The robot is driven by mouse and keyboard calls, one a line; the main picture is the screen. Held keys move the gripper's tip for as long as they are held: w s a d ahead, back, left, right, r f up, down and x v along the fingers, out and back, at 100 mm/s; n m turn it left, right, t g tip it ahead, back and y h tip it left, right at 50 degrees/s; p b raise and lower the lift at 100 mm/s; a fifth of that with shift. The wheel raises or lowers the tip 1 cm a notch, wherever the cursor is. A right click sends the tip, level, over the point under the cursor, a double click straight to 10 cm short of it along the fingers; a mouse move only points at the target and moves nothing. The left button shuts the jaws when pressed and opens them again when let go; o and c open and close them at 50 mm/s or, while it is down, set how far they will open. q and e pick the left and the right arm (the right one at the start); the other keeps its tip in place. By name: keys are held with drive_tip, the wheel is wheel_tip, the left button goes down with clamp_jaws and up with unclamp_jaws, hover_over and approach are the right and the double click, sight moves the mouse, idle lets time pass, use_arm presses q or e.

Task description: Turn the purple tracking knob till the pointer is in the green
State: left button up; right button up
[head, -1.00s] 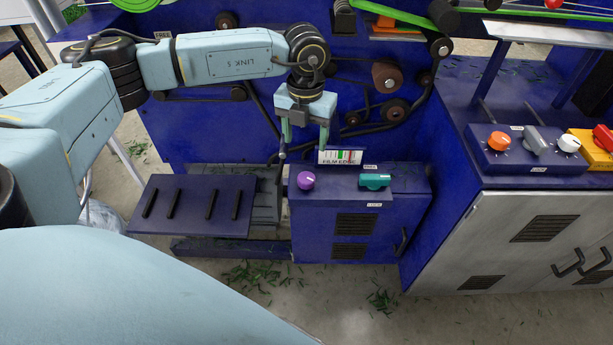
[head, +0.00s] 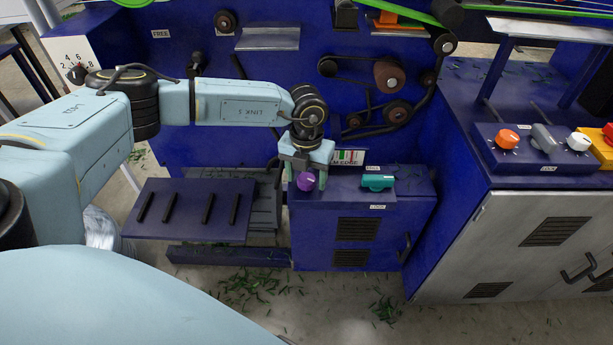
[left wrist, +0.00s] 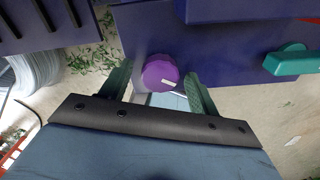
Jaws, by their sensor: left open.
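The purple tracking knob (head: 306,181) sits on top of the small blue cabinet (head: 330,225). It also shows in the left wrist view (left wrist: 160,74), with a white mark on its face towards the lower right. My left gripper (head: 307,180) is open. Its two green fingers stand on either side of the knob; I cannot tell whether they touch it. The film edge gauge (head: 349,157), with red and green bands, stands behind the knob and is partly hidden by my gripper, so its pointer cannot be made out. My right gripper is not in view.
A teal knob (head: 377,182) sits just right of the purple one. A slotted dark blue plate (head: 190,209) lies to the left. Orange (head: 507,139) and white (head: 578,141) knobs are on the right console. Green scraps litter the floor.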

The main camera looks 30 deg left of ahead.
use_arm(q)
drive_tip(key=c, duration=1)
